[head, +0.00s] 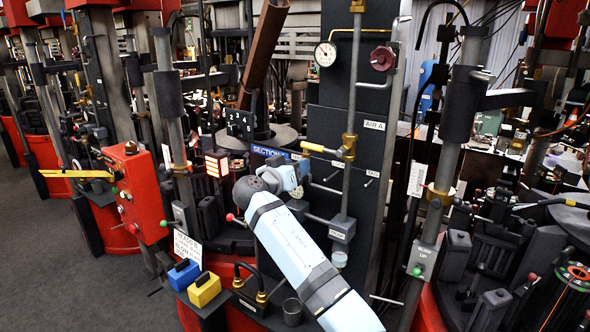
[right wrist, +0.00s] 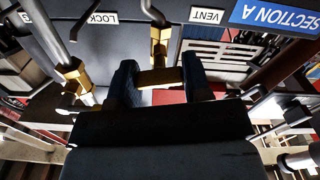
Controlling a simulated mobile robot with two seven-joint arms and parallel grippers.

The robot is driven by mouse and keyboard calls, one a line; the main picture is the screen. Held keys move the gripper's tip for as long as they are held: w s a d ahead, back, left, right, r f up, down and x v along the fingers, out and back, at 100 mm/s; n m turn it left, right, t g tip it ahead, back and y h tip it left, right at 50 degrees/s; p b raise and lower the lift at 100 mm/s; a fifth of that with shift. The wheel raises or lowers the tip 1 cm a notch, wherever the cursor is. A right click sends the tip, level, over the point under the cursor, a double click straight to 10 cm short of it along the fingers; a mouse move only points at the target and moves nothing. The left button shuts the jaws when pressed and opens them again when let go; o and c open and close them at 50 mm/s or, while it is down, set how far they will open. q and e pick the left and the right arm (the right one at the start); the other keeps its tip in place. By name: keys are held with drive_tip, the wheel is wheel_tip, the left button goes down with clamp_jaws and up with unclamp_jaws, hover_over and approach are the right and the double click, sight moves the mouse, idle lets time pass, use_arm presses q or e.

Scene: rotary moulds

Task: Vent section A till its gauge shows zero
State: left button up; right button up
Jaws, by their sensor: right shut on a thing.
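The dark column (head: 340,120) carries a round white gauge (head: 325,54); its needle is too small to read for certain. Below the AIR A label (head: 374,125) is a valve with a yellow lever (head: 312,147). The blue SECTION A sign (head: 267,152) is partly covered by my right wrist; it also shows upside down in the right wrist view (right wrist: 275,15). There, my right gripper (right wrist: 160,82) is shut on the brass vent handle (right wrist: 159,76), below the upside-down VENT label (right wrist: 207,16). In the head view my wrist hides this grasp. My left gripper is not in view.
A LOCK label (right wrist: 102,18) and another brass fitting (right wrist: 76,80) are close beside the gripper. A dark red knob (head: 382,58) is beside the gauge. A red control box (head: 138,190) stands left. Blue and yellow blocks (head: 204,289) are at the front.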

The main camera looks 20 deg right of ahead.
drive_tip(key=n, duration=0.3)
drive_tip(key=shift+n, duration=0.3)
drive_tip(key=n+p, duration=0.1)
drive_tip(key=n, duration=0.2)
drive_tip(key=shift+n, duration=0.3)
drive_tip(key=n+p, duration=0.2)
drive_tip(key=n, duration=0.2)
drive_tip(key=shift+w+a+n+p, duration=0.1)
drive_tip(key=shift+n+p, duration=0.2)
drive_tip(key=shift+f+n+p, duration=0.15)
drive_tip(key=shift+n+p, duration=1.05)
drive_tip(key=shift+n, duration=0.7)
drive_tip(key=o, duration=0.9)
